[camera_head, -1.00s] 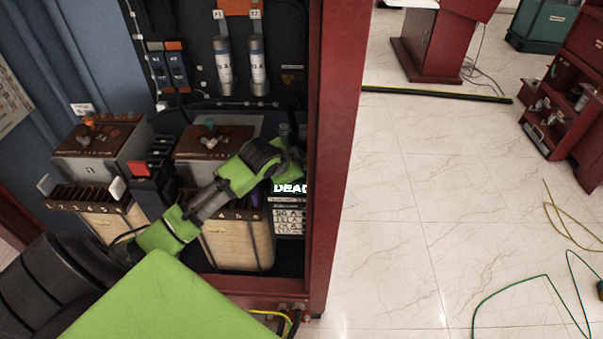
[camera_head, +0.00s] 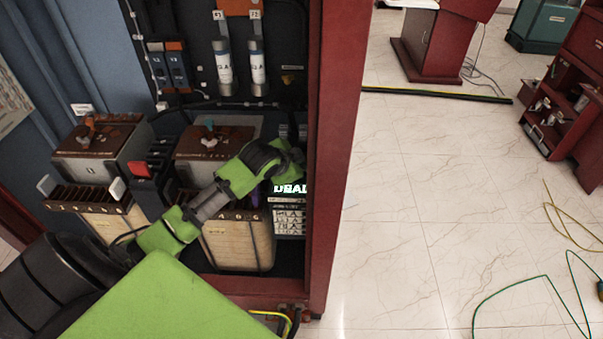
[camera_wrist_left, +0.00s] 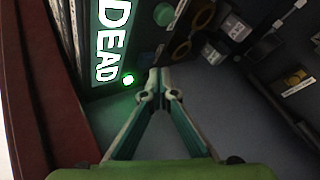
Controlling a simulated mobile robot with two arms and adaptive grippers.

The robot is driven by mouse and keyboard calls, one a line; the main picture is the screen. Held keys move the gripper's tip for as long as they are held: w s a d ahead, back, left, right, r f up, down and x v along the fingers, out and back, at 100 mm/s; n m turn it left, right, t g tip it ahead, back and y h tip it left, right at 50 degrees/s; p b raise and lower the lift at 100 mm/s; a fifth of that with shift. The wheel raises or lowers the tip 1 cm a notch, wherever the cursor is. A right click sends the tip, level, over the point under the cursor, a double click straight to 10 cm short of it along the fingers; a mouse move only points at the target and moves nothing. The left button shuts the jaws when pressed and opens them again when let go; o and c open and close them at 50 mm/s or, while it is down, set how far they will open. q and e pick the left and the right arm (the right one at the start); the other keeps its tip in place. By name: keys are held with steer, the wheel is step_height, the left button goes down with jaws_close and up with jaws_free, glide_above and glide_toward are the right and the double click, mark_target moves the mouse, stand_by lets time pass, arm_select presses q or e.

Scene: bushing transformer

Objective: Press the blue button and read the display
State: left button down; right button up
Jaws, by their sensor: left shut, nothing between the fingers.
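My left gripper (camera_head: 292,160) reaches into the right side of the open cabinet. In the left wrist view its fingers (camera_wrist_left: 160,74) are shut with nothing between them. The lit display (camera_head: 290,189) is just below the gripper, its top partly covered in the head view. My right gripper is not in view.
The red cabinet post (camera_head: 338,150) stands close to the right of my gripper. Brown-topped boxes (camera_head: 215,142) and pale blocks (camera_head: 235,245) fill the cabinet left of it. Two labelled cylinders (camera_head: 222,66) are mounted above. The tiled floor (camera_head: 420,200) to the right has open room.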

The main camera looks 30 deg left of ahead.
arm_select(q)
steer(key=shift+f, duration=0.3)
steer(key=shift+f, duration=0.55)
stand_by(0.6)
steer(key=shift+r, duration=0.1)
steer(key=shift+r+p, duration=0.8)
steer(key=shift+p, duration=0.45)
step_height(320, 180, up, 5)
steer(key=p, duration=0.6)
steer(key=shift+r, duration=0.1)
